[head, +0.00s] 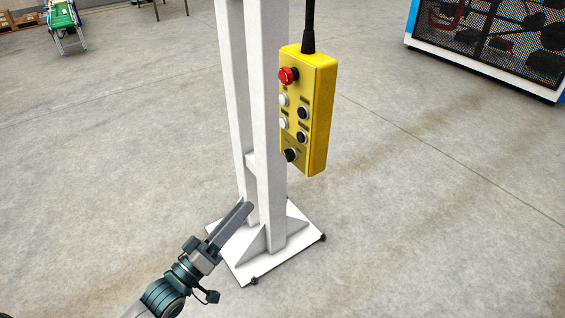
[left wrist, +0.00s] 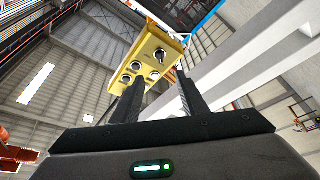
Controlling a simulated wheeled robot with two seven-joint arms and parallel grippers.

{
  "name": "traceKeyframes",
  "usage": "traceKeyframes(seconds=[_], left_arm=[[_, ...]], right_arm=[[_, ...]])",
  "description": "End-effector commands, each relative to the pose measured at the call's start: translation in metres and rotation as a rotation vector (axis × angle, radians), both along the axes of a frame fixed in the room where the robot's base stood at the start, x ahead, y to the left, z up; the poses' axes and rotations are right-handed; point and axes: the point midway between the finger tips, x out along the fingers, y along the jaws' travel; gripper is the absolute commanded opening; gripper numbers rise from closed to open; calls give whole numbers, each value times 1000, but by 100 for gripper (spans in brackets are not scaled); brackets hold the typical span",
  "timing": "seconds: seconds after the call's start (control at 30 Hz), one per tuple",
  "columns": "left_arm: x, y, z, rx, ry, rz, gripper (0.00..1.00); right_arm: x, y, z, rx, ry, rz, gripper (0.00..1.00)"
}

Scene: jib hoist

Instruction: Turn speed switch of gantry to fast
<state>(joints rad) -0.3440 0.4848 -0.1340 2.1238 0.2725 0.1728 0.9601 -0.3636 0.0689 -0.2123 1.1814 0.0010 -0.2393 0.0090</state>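The yellow control pendant (head: 318,115) hangs on a black cable beside the white post. A black rotary switch (head: 290,155) sits at the bottom of its face, under several white and black buttons and a red stop button (head: 288,75). I cannot read the switch's labels. My left gripper (head: 244,208) is below and left of the pendant, near the foot of the post, apart from the switch. In the left wrist view the gripper's fingers (left wrist: 160,78) are spread with nothing held. The pendant (left wrist: 133,65) and rotary switch (left wrist: 160,55) show beyond them. My right gripper is out of view.
The white post (head: 268,130) stands on a white base plate (head: 290,235) close beside my left gripper. A caged machine (head: 500,45) with a mesh front stands at the back right. A green item (head: 63,15) is at the far left. The floor around is clear.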

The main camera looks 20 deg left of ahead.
Motion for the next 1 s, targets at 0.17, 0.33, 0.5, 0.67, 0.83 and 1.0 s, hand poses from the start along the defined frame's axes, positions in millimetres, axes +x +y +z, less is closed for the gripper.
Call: traceKeyframes(seconds=[0.17,0.33,0.5,0.67,0.83,1.0], left_arm=[[15,-6,6,0,-2,0,40],[37,-15,14,0,-2,1,40],[63,-25,22,0,-2,1,40],[88,-34,29,0,-2,1,40],[114,-45,37,0,-1,1,40],[136,-54,42,0,0,0,40]], right_arm=[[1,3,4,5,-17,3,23],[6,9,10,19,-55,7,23],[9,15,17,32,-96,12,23],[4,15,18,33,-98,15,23],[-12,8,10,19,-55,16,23],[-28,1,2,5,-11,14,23]])
